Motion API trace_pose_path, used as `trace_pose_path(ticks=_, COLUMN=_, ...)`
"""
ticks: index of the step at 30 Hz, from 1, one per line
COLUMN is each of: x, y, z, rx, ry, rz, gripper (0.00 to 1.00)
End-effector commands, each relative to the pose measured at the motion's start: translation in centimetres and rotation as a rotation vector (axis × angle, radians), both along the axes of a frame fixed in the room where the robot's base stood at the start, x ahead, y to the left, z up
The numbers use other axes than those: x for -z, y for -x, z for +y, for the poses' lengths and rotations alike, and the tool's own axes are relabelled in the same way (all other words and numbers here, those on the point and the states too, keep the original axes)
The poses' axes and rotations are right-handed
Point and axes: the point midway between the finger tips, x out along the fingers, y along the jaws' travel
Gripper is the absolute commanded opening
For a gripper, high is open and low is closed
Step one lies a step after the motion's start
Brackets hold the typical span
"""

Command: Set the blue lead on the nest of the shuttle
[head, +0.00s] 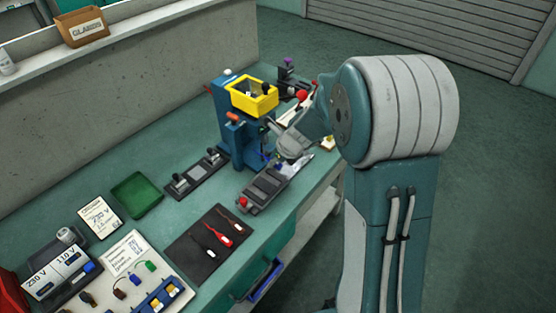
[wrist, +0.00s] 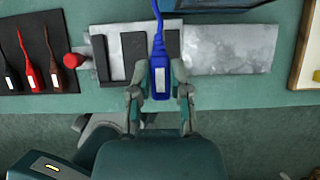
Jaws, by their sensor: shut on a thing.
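The blue lead (wrist: 161,82) is a blue plug body with a white label, its cable running up to the top of the wrist view. My gripper (wrist: 163,72) is shut on it, one finger on each side. The shuttle (wrist: 115,45) lies behind it, with dark blocks, a grey plate and a red knob (wrist: 76,60) at its left end. The lead overlaps the shuttle's right dark block in this view; I cannot tell whether they touch. In the head view the shuttle (head: 262,191) lies near the bench edge, below my gripper (head: 277,160), whose fingers are small and partly hidden there.
A blue fixture with a yellow guard (head: 252,97) stands behind the shuttle. A dark rail (head: 196,176) lies to its left. A green tray (head: 136,194) and a board with leads (head: 118,272) lie farther left.

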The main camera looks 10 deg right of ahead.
Motion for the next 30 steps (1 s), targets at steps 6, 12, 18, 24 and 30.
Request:
trace_pose_path(ticks=6, x=1.2, y=0.0, z=0.0, rx=-0.002, ry=-0.002, rz=0.003, gripper=0.00)
trace_pose_path(ticks=12, x=2.9, y=0.0, z=-0.7, rx=0.001, ry=-0.009, rz=0.003, gripper=0.00)
trace_pose_path(ticks=18, x=4.5, y=0.0, z=-0.7, rx=0.001, ry=-0.008, rz=0.003, gripper=0.00)
trace_pose_path(ticks=24, x=5.3, y=0.0, z=-0.3, rx=-0.002, ry=-0.005, rz=0.001, gripper=0.00)
trace_pose_path(ticks=30, x=5.4, y=0.0, z=-0.4, rx=-0.001, ry=-0.006, rz=0.001, gripper=0.00)
